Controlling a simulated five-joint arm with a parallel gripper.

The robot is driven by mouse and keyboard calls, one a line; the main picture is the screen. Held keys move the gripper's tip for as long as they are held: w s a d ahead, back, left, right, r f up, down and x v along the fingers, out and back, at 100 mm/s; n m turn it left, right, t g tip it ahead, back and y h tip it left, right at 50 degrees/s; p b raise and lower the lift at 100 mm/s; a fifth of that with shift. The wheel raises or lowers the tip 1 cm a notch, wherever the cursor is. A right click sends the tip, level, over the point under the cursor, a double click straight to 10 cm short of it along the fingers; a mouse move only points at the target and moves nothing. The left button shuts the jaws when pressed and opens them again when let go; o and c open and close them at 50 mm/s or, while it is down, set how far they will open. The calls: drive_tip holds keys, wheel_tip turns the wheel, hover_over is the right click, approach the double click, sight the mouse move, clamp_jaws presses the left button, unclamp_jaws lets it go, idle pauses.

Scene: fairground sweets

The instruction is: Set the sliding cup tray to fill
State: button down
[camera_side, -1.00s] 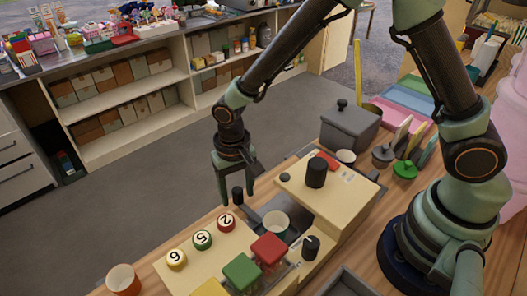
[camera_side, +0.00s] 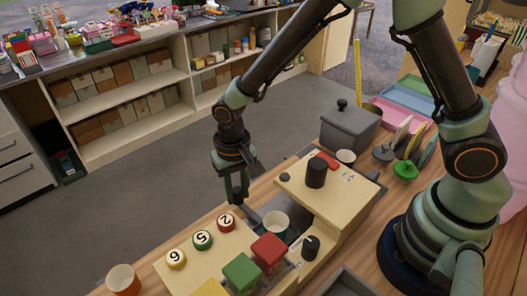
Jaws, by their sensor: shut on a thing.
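The sliding cup tray (camera_side: 254,215) is a dark grey slide set low between the cream panels of the machine. A pale cup (camera_side: 276,223) stands upright on it. The tray's black handle knob is at its left end and is now mostly hidden by my fingers. My gripper (camera_side: 239,198) points down at that end and is shut on the knob. No fill marking on the tray can be read in this view.
Numbered buttons (camera_side: 202,240) and red and green blocks (camera_side: 242,271) sit just in front. A cream housing with a black knob (camera_side: 316,173) stands to the right. An orange cup (camera_side: 123,280) is at front left. A grey lidded pot (camera_side: 350,127) is behind.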

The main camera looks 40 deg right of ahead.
idle(0.8)
drive_tip(key=a, duration=1.2)
drive_tip(key=shift+a+r, duration=0.1)
drive_tip(key=c, duration=0.6)
unclamp_jaws()
wheel_tip(320, 180, up, 12)
